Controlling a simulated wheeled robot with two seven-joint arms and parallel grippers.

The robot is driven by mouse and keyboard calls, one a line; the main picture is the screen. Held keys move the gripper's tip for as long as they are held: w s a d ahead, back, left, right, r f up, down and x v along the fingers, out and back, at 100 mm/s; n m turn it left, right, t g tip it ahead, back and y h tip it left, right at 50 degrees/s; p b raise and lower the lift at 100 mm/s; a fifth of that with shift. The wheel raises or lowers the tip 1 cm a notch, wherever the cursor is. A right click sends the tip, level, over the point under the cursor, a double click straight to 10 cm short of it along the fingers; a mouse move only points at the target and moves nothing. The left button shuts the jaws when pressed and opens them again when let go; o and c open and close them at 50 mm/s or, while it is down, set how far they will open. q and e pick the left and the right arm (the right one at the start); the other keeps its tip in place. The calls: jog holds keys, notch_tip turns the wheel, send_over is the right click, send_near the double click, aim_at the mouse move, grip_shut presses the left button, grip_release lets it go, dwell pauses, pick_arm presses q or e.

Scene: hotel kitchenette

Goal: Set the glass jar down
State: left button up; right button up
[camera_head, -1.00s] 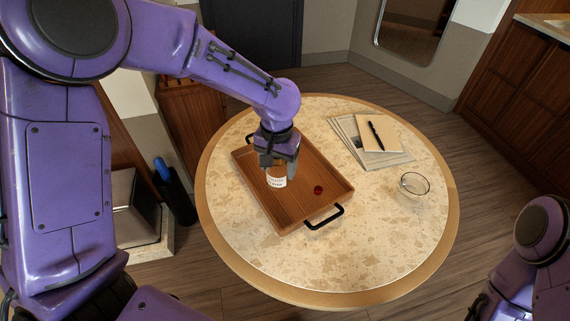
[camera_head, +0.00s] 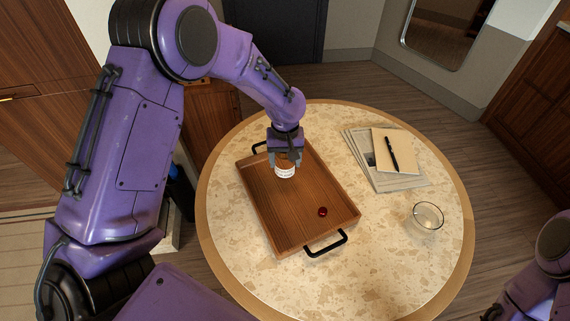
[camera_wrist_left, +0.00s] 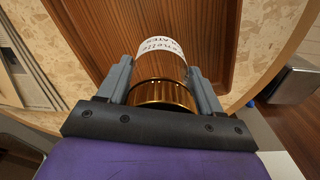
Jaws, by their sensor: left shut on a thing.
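The glass jar (camera_head: 285,172) is small and amber with a white printed label. My left gripper (camera_head: 286,159) is shut on it, one finger on each side, over the far part of the brown wooden tray (camera_head: 290,232). In the left wrist view the jar (camera_wrist_left: 160,50) sits upright between the fingers of the left gripper (camera_wrist_left: 163,80), with tray wood beyond it. I cannot tell whether its base touches the tray floor. My right gripper is out of view; only part of the right arm shows at the lower right.
The tray, with black handles, lies on a round speckled table (camera_head: 385,270). A small dark red object (camera_head: 322,212) lies in the tray. A clear glass bowl (camera_head: 427,216) stands at right. A notebook (camera_head: 394,151) with a black pen lies on papers (camera_head: 398,181).

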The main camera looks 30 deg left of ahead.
aim_at(285, 165)
pick_arm(q)
jog(key=w+f, duration=0.2)
jog(key=shift+w+a+f, duration=0.3)
jog(key=shift+w+a, duration=0.05)
jog(key=shift+s+a+f+p, duration=0.1)
jog(key=shift+s+f+p, duration=0.15)
jog(key=shift+f+p, duration=0.2)
jog(key=shift+s+a+f+p, duration=0.1)
jog(key=shift+s+f+p, duration=0.2)
jog(key=shift+f, duration=0.25)
jog(key=shift+s+f, duration=0.1)
jog(key=shift+f, duration=0.15)
jog(key=shift+w+f, duration=0.4)
jog(key=o, duration=1.4)
jog(key=shift+d, duration=0.1)
jog(key=shift+o, duration=0.2)
jog(key=shift+s+r, duration=0.2)
jog(key=shift+s, duration=0.05)
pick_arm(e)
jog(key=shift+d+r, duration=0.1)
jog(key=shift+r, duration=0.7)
pick_arm(q)
jog(key=shift+w+r, duration=0.1)
jog(key=shift+r, duration=0.05)
notch_tip(285, 165, up, 12)
jog(key=shift+f+b, duration=0.15)
jog(key=shift+b, duration=0.9)
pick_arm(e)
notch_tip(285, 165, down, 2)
